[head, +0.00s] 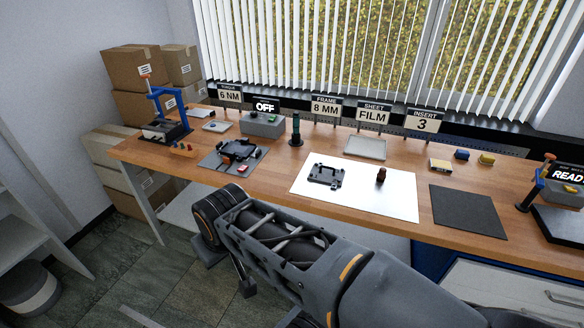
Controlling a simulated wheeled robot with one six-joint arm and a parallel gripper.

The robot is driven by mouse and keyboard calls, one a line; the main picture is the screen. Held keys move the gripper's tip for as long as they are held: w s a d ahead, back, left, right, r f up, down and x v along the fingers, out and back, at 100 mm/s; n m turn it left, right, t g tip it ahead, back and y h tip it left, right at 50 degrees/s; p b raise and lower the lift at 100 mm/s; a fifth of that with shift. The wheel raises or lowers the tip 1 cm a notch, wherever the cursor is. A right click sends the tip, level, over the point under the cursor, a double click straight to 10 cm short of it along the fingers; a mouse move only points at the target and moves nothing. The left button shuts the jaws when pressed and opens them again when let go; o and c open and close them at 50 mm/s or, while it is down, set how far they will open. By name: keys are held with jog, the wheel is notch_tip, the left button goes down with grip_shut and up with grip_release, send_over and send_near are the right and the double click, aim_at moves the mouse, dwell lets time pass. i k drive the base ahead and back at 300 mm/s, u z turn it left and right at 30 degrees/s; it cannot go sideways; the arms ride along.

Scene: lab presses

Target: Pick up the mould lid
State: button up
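A dark, flat, plate-like part with a raised handle or bracket (326,175) lies on the left part of a white sheet (368,202); it looks like the mould lid, but I cannot be sure. A black open mould-like fixture with red parts (236,152) sits on a grey mat (217,164) to its left and could also include a lid. My arm crosses the lower middle of the head view, in front of the bench. I cannot make out my gripper's fingers in this view.
A small dark brown bottle-like object (381,175) stands on the white sheet. A black mat (468,212) lies to the right. A blue press (166,118) stands at the left end, another (548,186) at the right. A grey box reading OFF (262,125) and a grey tray (366,147) sit behind.

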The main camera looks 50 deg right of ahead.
aim_at(322, 174)
jog(key=z, duration=0.05)
jog(key=i, duration=0.8)
jog(key=z, duration=1.1)
jog(key=i, duration=0.7)
jog(key=z, duration=0.8)
